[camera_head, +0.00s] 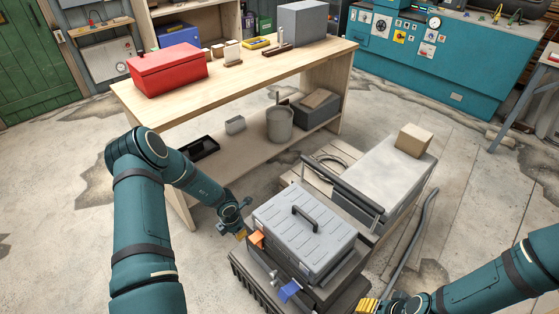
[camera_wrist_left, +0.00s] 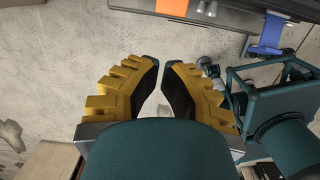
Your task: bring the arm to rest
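My left arm comes in from the left in the head view and reaches toward the grey toolbox (camera_head: 300,225). My left gripper (camera_head: 241,233) is at the toolbox's left edge, close to an orange latch (camera_head: 257,239). In the left wrist view the gripper's yellow fingers (camera_wrist_left: 161,66) stand a little apart, with bare floor showing between them and nothing held. My right arm enters at the lower right, and my right gripper (camera_head: 383,304) is partly cut off by the bottom edge. Its opening cannot be made out.
The toolbox sits on a dark case with a blue latch (camera_head: 290,290). A grey-topped cart (camera_head: 385,170) carries a cardboard box (camera_head: 413,140). Behind is a wooden workbench (camera_head: 235,75) with a red toolbox (camera_head: 167,70). Floor at far left is clear.

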